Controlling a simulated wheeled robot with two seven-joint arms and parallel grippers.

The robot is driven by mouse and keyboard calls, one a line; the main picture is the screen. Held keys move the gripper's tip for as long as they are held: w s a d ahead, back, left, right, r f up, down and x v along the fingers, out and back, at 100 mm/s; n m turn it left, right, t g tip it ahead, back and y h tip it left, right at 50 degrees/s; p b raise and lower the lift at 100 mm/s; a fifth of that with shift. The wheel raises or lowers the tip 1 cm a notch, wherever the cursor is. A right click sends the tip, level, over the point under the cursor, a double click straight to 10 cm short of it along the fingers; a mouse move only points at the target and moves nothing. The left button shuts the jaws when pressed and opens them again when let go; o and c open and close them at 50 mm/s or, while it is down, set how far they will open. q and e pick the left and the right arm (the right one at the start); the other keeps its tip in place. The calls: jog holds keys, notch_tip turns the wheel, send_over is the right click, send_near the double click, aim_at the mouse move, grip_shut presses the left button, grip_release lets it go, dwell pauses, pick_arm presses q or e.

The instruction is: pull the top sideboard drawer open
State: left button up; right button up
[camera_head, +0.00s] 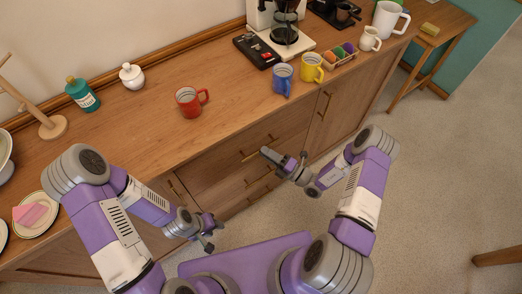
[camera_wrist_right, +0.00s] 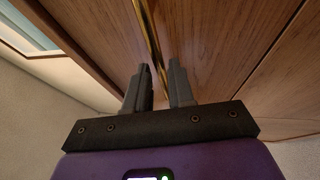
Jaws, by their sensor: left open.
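The top drawer (camera_head: 225,160) is in the front of the wooden sideboard (camera_head: 150,120) and looks closed, flush with the front. Its thin brass handle (camera_head: 250,156) shows just left of my right gripper (camera_head: 270,154). In the right wrist view, the brass handle (camera_wrist_right: 148,30) runs down between the two fingers of the right gripper (camera_wrist_right: 159,75). The fingers are apart, with a visible gap beside the handle. My left gripper (camera_head: 212,235) is open and empty, low in front of the sideboard and away from the handles.
Lower drawers with brass handles and a right-hand door (camera_head: 325,110) share the front. On top stand a red mug (camera_head: 188,103), a blue mug (camera_head: 282,80), a yellow mug (camera_head: 312,68) and a coffee maker (camera_head: 285,25).

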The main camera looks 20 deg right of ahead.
jog(key=shift+x, duration=1.4)
grip_shut()
